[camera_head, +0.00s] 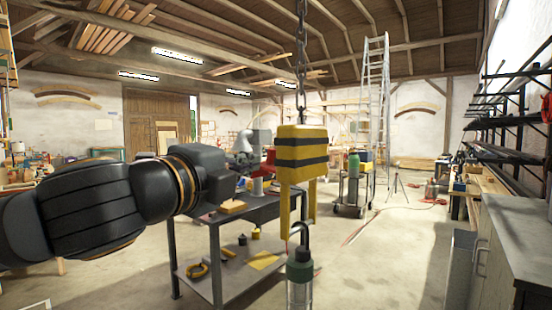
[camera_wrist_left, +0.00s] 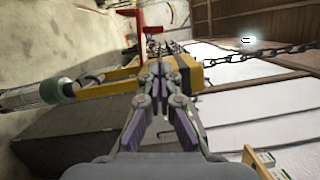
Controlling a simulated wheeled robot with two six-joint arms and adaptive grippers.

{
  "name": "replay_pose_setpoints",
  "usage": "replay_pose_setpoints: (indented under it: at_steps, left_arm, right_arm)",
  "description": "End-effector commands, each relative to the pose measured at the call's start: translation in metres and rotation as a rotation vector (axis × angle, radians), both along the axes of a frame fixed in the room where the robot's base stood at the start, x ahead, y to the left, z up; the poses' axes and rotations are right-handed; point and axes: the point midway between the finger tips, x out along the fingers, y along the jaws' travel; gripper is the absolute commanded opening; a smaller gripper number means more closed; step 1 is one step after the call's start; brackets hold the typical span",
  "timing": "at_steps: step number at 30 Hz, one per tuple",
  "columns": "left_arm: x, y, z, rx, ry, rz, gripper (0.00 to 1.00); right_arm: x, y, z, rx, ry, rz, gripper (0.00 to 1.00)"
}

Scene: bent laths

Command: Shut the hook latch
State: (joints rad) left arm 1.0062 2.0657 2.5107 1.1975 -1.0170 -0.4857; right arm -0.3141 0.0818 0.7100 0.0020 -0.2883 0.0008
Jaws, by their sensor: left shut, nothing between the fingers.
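A yellow block with black bands (camera_head: 302,150) hangs from a chain in the head view, with yellow bars below it. A grey hook (camera_head: 299,230) sits under the bars, at the top of a clear cylinder with a dark green cap (camera_head: 300,271). The latch itself is too small to make out. My left gripper (camera_head: 238,168) is left of the block, its fingertips hard to see there. In the left wrist view its fingers (camera_wrist_left: 160,68) are shut and empty in front of the yellow block (camera_wrist_left: 190,75). The cylinder (camera_wrist_left: 35,95) lies left there. My right gripper is not in view.
A dark metal workbench (camera_head: 245,212) stands behind the block, with yellow parts on its lower shelf. A grey counter (camera_head: 520,230) and black racks stand at the right. The floor right of the hanging block is mostly open.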

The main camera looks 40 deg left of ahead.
Motion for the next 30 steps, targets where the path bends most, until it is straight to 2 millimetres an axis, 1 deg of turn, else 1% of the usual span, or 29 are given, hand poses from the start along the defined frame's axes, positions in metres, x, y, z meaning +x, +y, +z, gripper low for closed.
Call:
replay_pose_setpoints:
  at_steps: [2, 5, 12, 15, 18, 21, 30]
  left_arm:
    - [0.007, 0.000, 0.002, -0.003, 0.004, -0.004, 0.00]
    - [0.024, 0.002, 0.004, -0.006, 0.007, -0.007, 0.00]
    - [0.070, 0.012, 0.008, -0.003, 0.008, 0.000, 0.00]
    - [0.084, 0.014, 0.008, -0.003, 0.006, 0.000, 0.00]
    - [0.092, 0.015, 0.007, -0.002, 0.003, 0.000, 0.00]
    - [0.096, 0.016, 0.005, -0.002, 0.001, -0.001, 0.00]
    - [0.097, 0.016, 0.004, -0.003, 0.000, -0.001, 0.00]
  right_arm:
    - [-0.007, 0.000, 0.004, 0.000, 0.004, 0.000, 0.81]
    - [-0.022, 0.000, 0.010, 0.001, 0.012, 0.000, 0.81]
    - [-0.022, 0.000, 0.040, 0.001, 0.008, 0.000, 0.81]
    - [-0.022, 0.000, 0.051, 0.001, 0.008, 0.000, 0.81]
    - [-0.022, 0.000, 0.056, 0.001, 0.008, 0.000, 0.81]
    - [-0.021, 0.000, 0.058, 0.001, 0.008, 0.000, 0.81]
    - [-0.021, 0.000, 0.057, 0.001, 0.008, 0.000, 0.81]
